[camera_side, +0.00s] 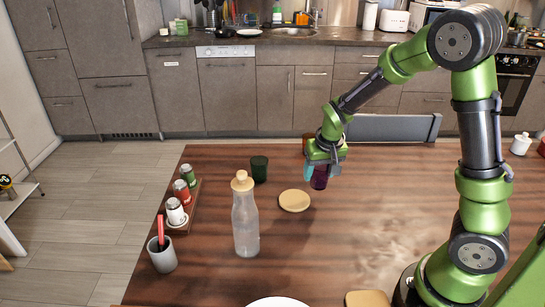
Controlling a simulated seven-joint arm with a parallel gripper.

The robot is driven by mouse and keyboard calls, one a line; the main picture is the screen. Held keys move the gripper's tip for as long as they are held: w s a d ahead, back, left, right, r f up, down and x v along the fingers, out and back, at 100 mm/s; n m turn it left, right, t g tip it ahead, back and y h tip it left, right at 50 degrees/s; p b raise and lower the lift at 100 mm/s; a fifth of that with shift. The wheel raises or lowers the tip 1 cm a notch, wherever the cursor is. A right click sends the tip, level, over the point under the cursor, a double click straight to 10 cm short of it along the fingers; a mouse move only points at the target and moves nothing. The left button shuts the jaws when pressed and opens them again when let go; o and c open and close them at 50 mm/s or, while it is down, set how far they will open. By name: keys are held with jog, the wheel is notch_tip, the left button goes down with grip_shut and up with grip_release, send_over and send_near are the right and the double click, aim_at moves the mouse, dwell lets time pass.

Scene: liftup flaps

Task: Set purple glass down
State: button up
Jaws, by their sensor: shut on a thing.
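The purple glass (320,178) is a small dark purple tumbler near the far middle of the wooden table. My gripper (322,163) is shut on it from above, with its fingers at the glass's upper part. The glass looks upright. I cannot tell from this view whether its base touches the table. A light blue glass (309,172) shows just left of it, partly hidden by the gripper. Something brown shows behind the gripper, mostly hidden.
A round wooden coaster (294,201) lies left of the gripper. A dark green glass (259,169) and a corked bottle (245,220) stand further left. A spice rack (189,218) and grey cup (162,257) stand at the left edge. The table's right middle is clear.

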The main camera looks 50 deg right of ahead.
jog(key=s+a+n, duration=0.1)
jog(key=s+a, duration=0.6)
jog(key=s, duration=0.4)
send_near(292, 194)
jog(key=shift+w+d+f, duration=0.3)
jog(key=shift+w+f, duration=0.05)
jog(key=shift+f, duration=0.05)
jog(key=shift+s+a+x, duration=0.1)
jog(key=shift+s+x, duration=0.05)
jog(key=shift+x, duration=0.7)
jog(key=shift+s+a+x, duration=0.1)
jog(key=shift+a+x, duration=0.05)
jog(key=shift+x, duration=0.7)
jog(key=shift+f, duration=0.15)
jog(key=shift+f, duration=0.15)
jog(key=o, duration=1.1)
